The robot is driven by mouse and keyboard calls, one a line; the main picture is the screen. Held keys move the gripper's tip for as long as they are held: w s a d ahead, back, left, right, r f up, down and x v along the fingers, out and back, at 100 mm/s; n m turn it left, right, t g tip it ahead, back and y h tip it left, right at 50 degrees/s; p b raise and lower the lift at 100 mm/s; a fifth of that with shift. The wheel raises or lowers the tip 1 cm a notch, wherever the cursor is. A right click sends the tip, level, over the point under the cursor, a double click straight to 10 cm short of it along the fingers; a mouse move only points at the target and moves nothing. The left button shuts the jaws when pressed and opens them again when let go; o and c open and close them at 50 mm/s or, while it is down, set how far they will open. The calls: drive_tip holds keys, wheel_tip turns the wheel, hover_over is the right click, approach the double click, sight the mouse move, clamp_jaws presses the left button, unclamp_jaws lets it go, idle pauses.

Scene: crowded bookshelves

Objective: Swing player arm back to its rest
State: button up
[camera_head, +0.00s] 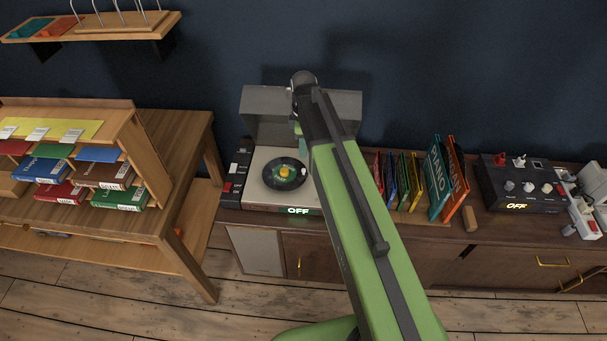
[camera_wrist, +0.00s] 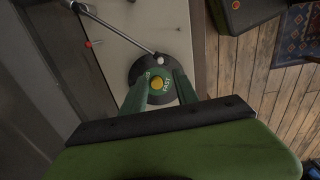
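The record player (camera_head: 255,194) stands on the cabinet with its grey lid (camera_head: 262,118) raised. A black record (camera_head: 275,181) with a green label and yellow centre lies on it, and its front display (camera_head: 298,211) reads OFF. In the wrist view the silver player arm (camera_wrist: 120,32) runs from the upper left, its light-coloured tip over the edge of the record (camera_wrist: 140,74). My gripper (camera_wrist: 162,76) has two green fingers spread apart, with the record's centre showing between them. It looks empty, and the player arm's tip is just ahead of it. In the head view my arm hides the player arm.
A small red-tipped part (camera_wrist: 91,44) sits on the player's deck near the player arm. Several upright record sleeves (camera_head: 438,178) stand right of the player, then a black box with knobs (camera_head: 520,187). A switch panel (camera_head: 235,180) adjoins the left. A wooden book stand (camera_head: 130,145) is farther left.

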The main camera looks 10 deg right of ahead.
sight(303, 170)
wheel_tip(303, 170, down, 11)
drive_tip(key=b, duration=0.9)
drive_tip(key=shift+r, duration=0.1)
drive_tip(key=shift+r, duration=0.1)
drive_tip(key=shift+c, duration=0.2)
clamp_jaws()
drive_tip(key=shift+a, duration=0.1)
